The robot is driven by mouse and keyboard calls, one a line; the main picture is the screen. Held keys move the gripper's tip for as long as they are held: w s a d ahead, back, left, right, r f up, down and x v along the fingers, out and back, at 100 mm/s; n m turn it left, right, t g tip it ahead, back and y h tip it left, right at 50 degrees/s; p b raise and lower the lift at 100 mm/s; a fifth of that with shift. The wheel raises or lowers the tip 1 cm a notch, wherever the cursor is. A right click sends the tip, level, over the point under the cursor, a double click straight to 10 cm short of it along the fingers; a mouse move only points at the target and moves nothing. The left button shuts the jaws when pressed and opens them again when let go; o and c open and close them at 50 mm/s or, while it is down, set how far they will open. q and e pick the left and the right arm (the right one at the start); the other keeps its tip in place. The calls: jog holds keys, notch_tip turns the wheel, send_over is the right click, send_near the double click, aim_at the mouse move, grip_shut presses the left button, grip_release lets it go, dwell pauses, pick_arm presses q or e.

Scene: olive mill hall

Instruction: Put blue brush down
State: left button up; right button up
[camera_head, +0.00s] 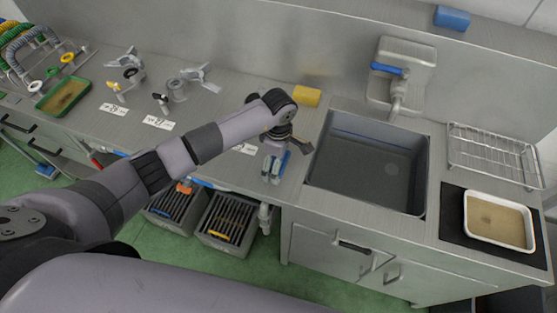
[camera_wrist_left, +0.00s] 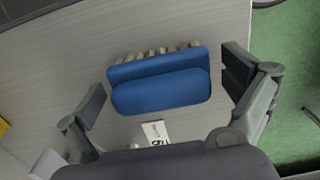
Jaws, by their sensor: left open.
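The blue brush (camera_wrist_left: 160,88) with pale bristle tufts along one edge lies on the grey metal counter in the left wrist view. My left gripper (camera_wrist_left: 164,96) is open, with one finger on each side of the brush and a gap at both ends. In the head view my left gripper (camera_head: 275,165) is low over the counter's front part, left of the sink; only a small bit of blue (camera_head: 284,166) shows beside the fingers. A white label card (camera_wrist_left: 154,131) lies close to the brush. My right gripper is not in view.
A sink (camera_head: 368,165) is right of the gripper, with a yellow sponge (camera_head: 306,96) behind. A wire rack (camera_head: 492,152) and a white tray (camera_head: 468,216) stand farther right. The counter's front edge is close, with bins (camera_head: 228,222) below it.

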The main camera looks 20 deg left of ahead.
pick_arm(q)
jog(key=shift+r, duration=0.25)
jog(key=shift+w+r, duration=0.1)
jog(key=shift+r, duration=0.2)
notch_tip(320, 180, up, 11)
jog(key=b, duration=0.2)
jog(key=shift+f+b, duration=0.2)
jog(key=shift+b, duration=0.15)
jog(key=shift+r, duration=0.3)
